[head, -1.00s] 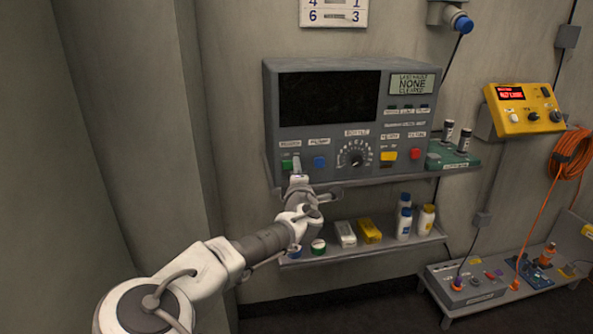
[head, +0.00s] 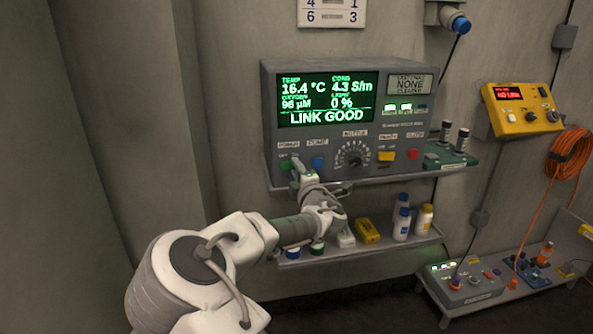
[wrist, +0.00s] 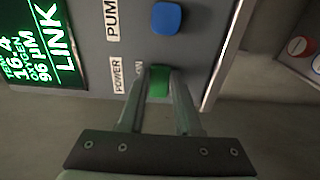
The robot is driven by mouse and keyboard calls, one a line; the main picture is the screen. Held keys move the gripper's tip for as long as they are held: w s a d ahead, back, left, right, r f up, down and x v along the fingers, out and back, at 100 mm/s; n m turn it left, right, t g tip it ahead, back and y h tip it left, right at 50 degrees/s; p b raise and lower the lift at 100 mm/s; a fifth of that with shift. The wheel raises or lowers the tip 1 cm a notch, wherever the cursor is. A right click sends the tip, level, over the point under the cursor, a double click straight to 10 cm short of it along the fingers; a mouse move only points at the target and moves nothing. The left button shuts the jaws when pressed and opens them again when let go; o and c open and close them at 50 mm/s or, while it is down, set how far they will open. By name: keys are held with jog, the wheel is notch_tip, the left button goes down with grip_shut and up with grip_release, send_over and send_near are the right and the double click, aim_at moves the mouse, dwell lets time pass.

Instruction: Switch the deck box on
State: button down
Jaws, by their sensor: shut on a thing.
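The grey console (head: 330,132) stands on the upper wall shelf. Its screen (head: 328,98) is lit green and reads LINK GOOD, with temperature, oxygen and other values. The green power switch (head: 285,166) is at its lower left; it also shows in the wrist view (wrist: 159,80), beside the POWER label. My gripper (head: 298,166) is at this switch. In the wrist view my gripper (wrist: 158,98) has its two fingers on either side of the green switch, shut on it. The fingers hide part of the switch's sides.
A blue pump button (wrist: 166,18) sits close to the green switch. The dial (head: 354,154), yellow switch (head: 386,156) and red button (head: 412,154) are further right.

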jog(key=c, duration=0.6)
grip_release()
jog(key=p+v, duration=0.2)
jog(key=v, duration=1.5)
jog(key=shift+s, duration=0.15)
jog(key=shift+d+f, duration=0.1)
jog(key=shift+d, duration=0.05)
